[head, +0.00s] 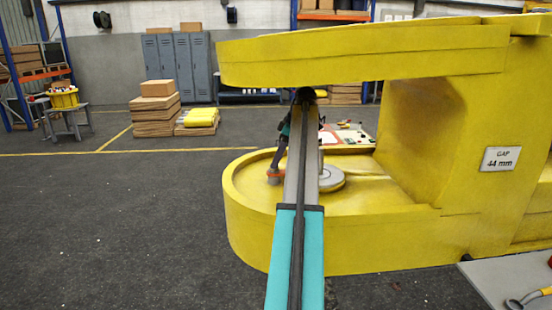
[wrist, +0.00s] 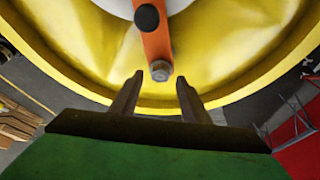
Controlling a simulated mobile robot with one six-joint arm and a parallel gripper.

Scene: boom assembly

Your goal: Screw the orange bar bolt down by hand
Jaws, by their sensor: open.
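In the wrist view an orange bar (wrist: 156,42) reaches down from a pale round part over the yellow boom's inner surface. A grey hex bolt (wrist: 161,70) sits at the bar's near end, and a black round knob (wrist: 147,17) sits higher on the bar. My gripper (wrist: 160,82) is open and empty. Its two dark fingers stand to the left and right of the bolt, with visible space on both sides; I cannot tell the depth between them. In the head view, a small orange patch of the bar (head: 275,173) shows low beside my arm, which hides much there.
The yellow boom (head: 320,259) has an upper jaw (head: 360,55) overhanging its lower round tray. A grey disc (head: 331,180) lies in the tray. A grey table (head: 510,280) stands front right. The floor at left is clear.

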